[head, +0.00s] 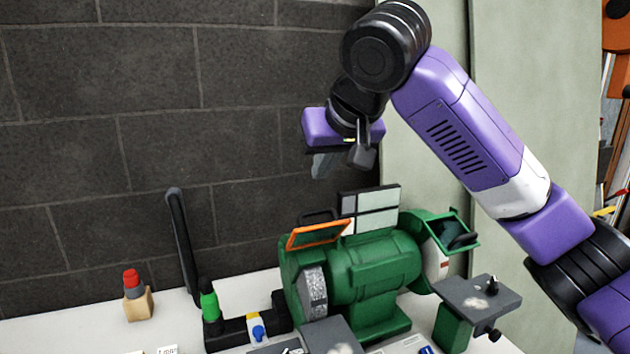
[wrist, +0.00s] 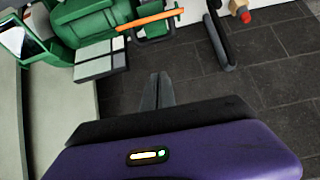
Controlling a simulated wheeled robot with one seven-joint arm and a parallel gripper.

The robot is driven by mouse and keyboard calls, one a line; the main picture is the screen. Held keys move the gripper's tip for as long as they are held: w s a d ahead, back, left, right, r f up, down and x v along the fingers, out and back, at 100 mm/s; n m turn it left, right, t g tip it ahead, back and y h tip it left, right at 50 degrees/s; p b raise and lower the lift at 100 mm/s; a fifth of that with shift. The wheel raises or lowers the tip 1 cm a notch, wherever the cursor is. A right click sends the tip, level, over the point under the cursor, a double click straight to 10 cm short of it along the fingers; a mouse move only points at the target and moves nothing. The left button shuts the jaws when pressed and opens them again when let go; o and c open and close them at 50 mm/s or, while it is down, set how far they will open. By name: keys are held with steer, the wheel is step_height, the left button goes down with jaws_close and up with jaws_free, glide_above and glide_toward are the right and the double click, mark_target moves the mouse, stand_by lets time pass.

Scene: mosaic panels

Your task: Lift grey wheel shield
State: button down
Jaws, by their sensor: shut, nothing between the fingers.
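A green bench grinder (head: 372,268) stands on the white worktop. The grey wheel (head: 313,292) is at its left end. The orange-framed shield (head: 319,236) lies tilted above that wheel. The shield's orange frame (wrist: 150,19) also shows at the top of the wrist view, with a dark bar beside it. My gripper (head: 322,164) is up in front of the brick wall, above the grinder and apart from the shield. In the wrist view its fingers (wrist: 157,90) are together with nothing between them.
A green-framed shield (head: 450,232) covers the pale wheel at the grinder's right. Pale panels (head: 372,208) stand behind the grinder. A dark upright post (head: 183,240) and a red-topped item (head: 132,282) stand left.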

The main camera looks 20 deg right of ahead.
steer(key=s+a+f+m+y+p, duration=0.1)
steer(key=s+a+y, duration=0.15)
steer(key=a, duration=0.45)
steer(key=s+a+f+y+p, duration=0.1)
steer(key=s+a+y+p, duration=0.15)
steer(key=a, duration=0.45)
steer(key=s+a+f+m+y+p, duration=0.1)
steer(key=s+a+f+y, duration=0.15)
steer(key=a, duration=0.45)
steer(key=m+t+h+p, duration=0.2)
steer(key=m+t+h, duration=0.5)
steer(key=m, duration=0.8)
glide_toward(319, 211)
steer(key=shift+m+h, duration=0.25)
steer(key=shift+m, duration=0.25)
steer(key=shift+w+a+f+b, duration=0.1)
steer(key=shift+w+f+b, duration=0.15)
steer(key=shift+w, duration=0.8)
steer(key=shift+w+d+f+b, duration=0.15)
steer(key=shift+w+b, duration=0.25)
steer(key=shift+w, duration=0.6)
steer(key=shift+w+a+f+b, duration=0.2)
steer(key=shift+w+b, duration=0.1)
steer(key=shift+w, duration=0.75)
